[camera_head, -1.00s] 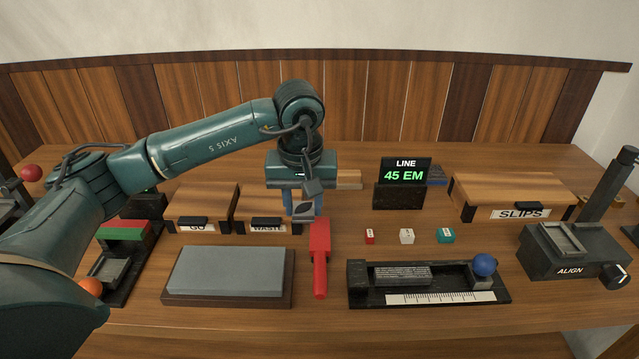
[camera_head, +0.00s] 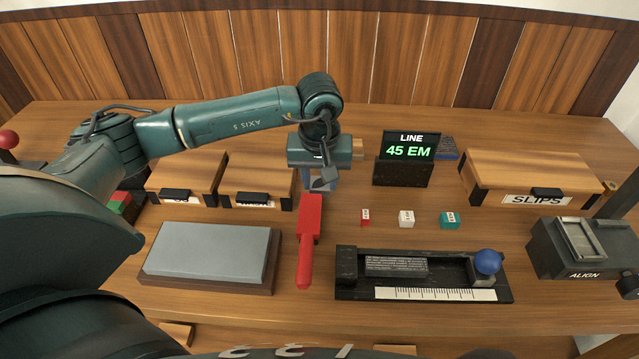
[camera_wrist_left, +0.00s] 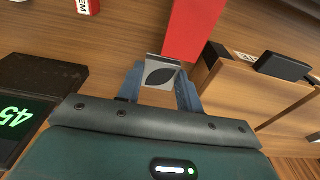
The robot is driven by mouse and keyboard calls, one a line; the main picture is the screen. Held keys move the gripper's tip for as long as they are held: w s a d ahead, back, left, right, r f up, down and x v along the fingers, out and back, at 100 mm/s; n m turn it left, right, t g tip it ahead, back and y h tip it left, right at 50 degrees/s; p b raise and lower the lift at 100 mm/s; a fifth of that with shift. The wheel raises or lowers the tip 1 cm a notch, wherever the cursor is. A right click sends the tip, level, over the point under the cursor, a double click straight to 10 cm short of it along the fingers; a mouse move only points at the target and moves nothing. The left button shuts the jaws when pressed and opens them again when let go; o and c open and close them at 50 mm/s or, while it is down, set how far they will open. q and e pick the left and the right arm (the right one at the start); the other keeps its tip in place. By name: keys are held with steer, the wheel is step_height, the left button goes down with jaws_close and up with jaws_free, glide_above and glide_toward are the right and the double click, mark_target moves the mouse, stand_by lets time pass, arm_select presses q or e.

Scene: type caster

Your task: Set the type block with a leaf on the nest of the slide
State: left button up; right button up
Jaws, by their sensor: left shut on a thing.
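My left gripper (camera_head: 318,184) is shut on a small grey block (camera_wrist_left: 150,72). In the left wrist view a dark leaf shows on the block's face, and it sits between the blue fingers. The gripper holds it over the table, just behind a red-handled tool (camera_head: 309,235). A dark fixture with a red and green block (camera_head: 122,203) stands at the far left; my arm hides most of it, and I cannot see a nest there now. A grey device marked ALIGN (camera_head: 583,247) with a raised rectangular frame stands at the right. My right gripper is not in view.
A grey stone slab (camera_head: 205,250) lies front left. A black tray with a ruler and blue knob (camera_head: 488,262) lies front right. Small red, white and teal cubes (camera_head: 450,220) stand behind it. Wooden boxes (camera_head: 258,178) and a 45 EM display (camera_head: 408,150) stand farther back.

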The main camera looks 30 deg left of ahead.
arm_select(q)
steer(key=shift+f, duration=1.15)
steer(key=shift+f, duration=0.25)
steer(key=o, duration=1.1)
steer(key=shift+r, duration=0.1)
